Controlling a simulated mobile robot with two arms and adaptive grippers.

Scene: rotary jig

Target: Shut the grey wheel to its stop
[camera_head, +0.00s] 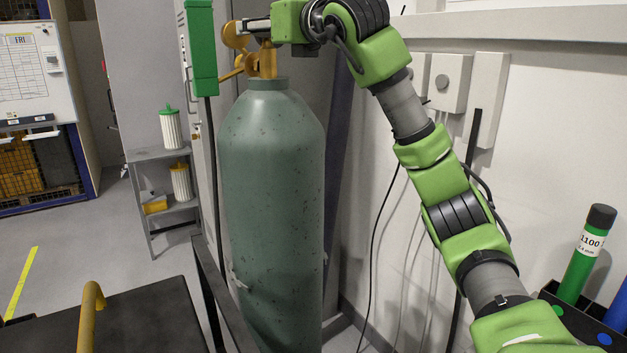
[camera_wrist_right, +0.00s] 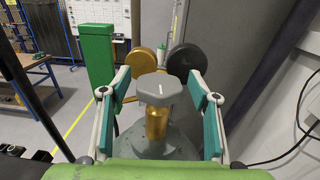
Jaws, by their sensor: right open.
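The grey wheel (camera_wrist_right: 158,88) sits on top of a brass valve (camera_wrist_right: 157,124) in the right wrist view, with a short white mark on its top. The brass valve also shows in the head view (camera_head: 266,62) on a tall green gas cylinder (camera_head: 270,170). My right gripper (camera_wrist_right: 160,112) is open, one finger on each side of the wheel, with visible gaps between fingers and wheel. In the head view my right gripper (camera_head: 258,26) reaches over the valve from the right, and I cannot make out the wheel there. My left gripper is in neither view.
A brass gauge (camera_wrist_right: 145,59) and a dark round gauge (camera_wrist_right: 187,60) stand just beyond the wheel. A green box-shaped post (camera_head: 202,48) rises left of the cylinder. A wall switch box (camera_head: 447,83) and hanging cables are on the right. A shelf (camera_head: 150,153) stands behind at left.

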